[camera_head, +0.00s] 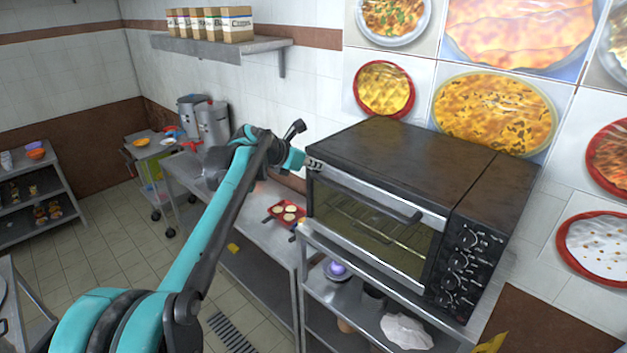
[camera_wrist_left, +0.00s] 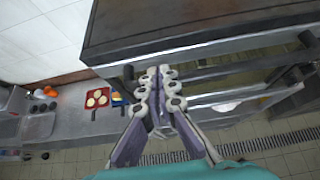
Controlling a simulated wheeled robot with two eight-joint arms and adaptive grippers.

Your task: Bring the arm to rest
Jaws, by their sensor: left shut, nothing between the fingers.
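My left arm (camera_head: 225,210) reaches up from the lower left in the head view. Its gripper (camera_head: 315,164) is at the upper left front corner of a dark oven (camera_head: 400,160); I cannot tell whether it touches. In the left wrist view the gripper (camera_wrist_left: 161,72) has its fingers together with nothing between them, below the oven's edge (camera_wrist_left: 190,50). The oven stands on a metal shelf unit (camera_head: 350,258), and racks show behind its front. My right gripper is not in view.
A metal counter (camera_head: 235,208) left of the oven holds a red tray (camera_head: 272,219) with round pale pieces. Tall metal pots (camera_head: 213,125) stand farther back. A wall shelf (camera_head: 220,45) holds boxes. Open tiled floor (camera_head: 110,235) lies to the left.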

